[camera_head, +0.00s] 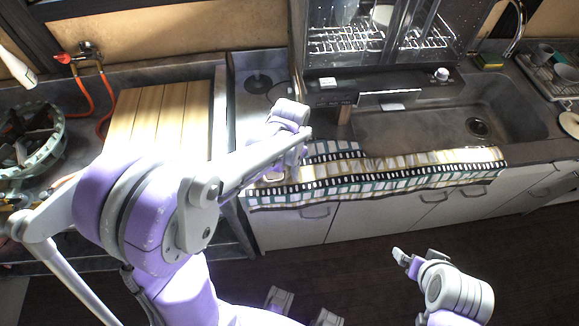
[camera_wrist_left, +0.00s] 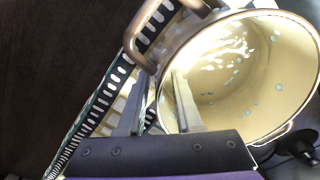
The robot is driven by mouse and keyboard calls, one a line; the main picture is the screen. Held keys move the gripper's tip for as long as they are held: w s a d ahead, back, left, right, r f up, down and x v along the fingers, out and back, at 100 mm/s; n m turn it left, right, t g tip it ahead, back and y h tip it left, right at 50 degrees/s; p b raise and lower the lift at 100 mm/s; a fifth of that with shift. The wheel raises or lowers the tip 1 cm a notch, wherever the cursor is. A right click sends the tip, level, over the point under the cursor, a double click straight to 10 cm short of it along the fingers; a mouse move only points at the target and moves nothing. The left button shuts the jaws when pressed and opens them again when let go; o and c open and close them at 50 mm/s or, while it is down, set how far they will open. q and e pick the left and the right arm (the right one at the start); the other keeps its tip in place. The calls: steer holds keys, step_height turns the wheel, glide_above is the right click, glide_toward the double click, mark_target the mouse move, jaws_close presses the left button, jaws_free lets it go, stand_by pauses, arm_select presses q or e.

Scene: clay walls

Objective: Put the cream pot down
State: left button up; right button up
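The cream pot (camera_wrist_left: 245,80) fills the right of the left wrist view. Its pale, speckled inside faces the camera, and a brown loop handle (camera_wrist_left: 140,45) shows at its rim. My left gripper (camera_wrist_left: 162,80) has one finger inside the pot and one outside, closed in on the wall near the handle. In the head view my left gripper (camera_head: 297,150) is over the counter's front edge at the left end of the patterned towel (camera_head: 400,172). There my arm hides most of the pot; whether its base touches the counter is hidden. My right gripper (camera_head: 408,260) is over the floor, empty.
A small dark round object (camera_head: 258,82) sits on the counter behind the gripper.

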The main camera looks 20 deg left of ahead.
arm_select(q)
steer(key=shift+r, duration=0.3)
step_height(320, 180, up, 11)
steer(key=p, duration=0.1)
steer(key=s+d+f+n+t, duration=0.1)
steer(key=s+t, duration=0.4)
steer(key=s, duration=0.8)
steer(key=shift+s+d+f+n+t, duration=0.15)
steer(key=shift+d+f+n+t, duration=0.2)
steer(key=shift+f+n, duration=0.4)
